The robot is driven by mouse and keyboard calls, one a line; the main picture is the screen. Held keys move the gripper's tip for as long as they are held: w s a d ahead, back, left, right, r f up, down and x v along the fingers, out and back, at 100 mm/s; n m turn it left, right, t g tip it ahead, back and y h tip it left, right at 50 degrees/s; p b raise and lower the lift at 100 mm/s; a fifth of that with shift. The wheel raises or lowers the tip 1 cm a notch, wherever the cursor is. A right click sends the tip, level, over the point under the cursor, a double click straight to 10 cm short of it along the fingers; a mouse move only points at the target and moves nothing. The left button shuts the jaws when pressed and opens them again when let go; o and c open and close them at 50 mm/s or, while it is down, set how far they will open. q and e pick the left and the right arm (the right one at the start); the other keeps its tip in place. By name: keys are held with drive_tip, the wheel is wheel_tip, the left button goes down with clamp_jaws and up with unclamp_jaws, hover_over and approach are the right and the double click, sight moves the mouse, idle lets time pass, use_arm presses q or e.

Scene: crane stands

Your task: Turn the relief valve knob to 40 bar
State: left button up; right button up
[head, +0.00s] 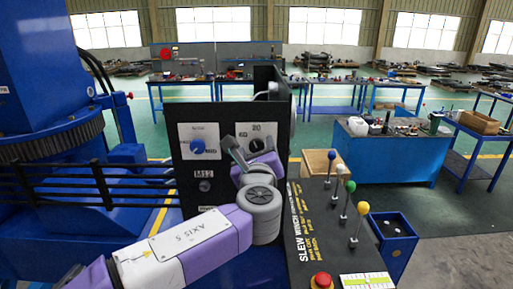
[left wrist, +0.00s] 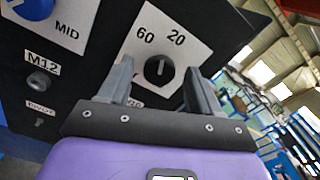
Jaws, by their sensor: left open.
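The black relief valve knob (left wrist: 158,70) sits on a white plate marked 60 and 20 in the left wrist view. A thin pale pointer line on it points roughly up, between those two numbers in that picture. In the head view the knob (head: 257,145) is partly covered by my left gripper. My left gripper (head: 246,152) is open in front of the plate. In the left wrist view its two fingers (left wrist: 158,82) stand on either side of the knob. I cannot tell whether they touch it. Lower markings are partly hidden by the fingers. My right gripper is not in view.
Left of the plate is a blue knob (head: 197,147), with a fitting labelled M12 (head: 205,186) below it. Levers with coloured balls (head: 350,187) and a red button (head: 321,281) stand on the console at the right. A blue crane body (head: 40,90) stands left.

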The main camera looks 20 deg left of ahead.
use_arm(q)
drive_tip(key=shift+w+a, duration=0.1)
drive_tip(key=shift+w, duration=0.05)
drive_tip(key=shift+c, duration=0.5)
drive_tip(key=c, duration=0.9)
